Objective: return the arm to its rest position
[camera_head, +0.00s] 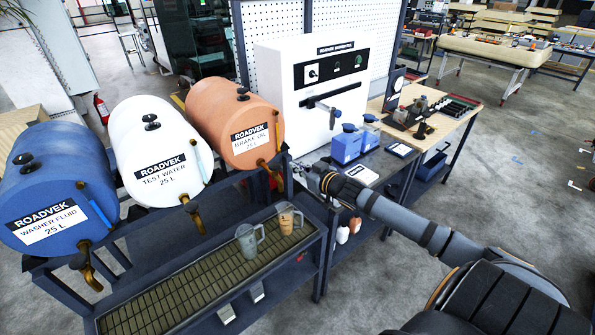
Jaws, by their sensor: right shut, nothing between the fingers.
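My right arm comes in from the lower right and reaches toward the middle of the view. Its gripper (301,172) is shut and empty, above the gap between the drip-tray trolley and the bench with the white cabinet. It is small in the picture, and no object shows in its fingers. My left gripper does not show.
Three drums, washer fluid (45,185), test water (155,145) and brake oil (232,122), lie above the grated tray (165,300). Two jugs (250,240) stand on it. A white cabinet (325,80) and blue containers (347,146) stand beyond. Right-hand floor is open.

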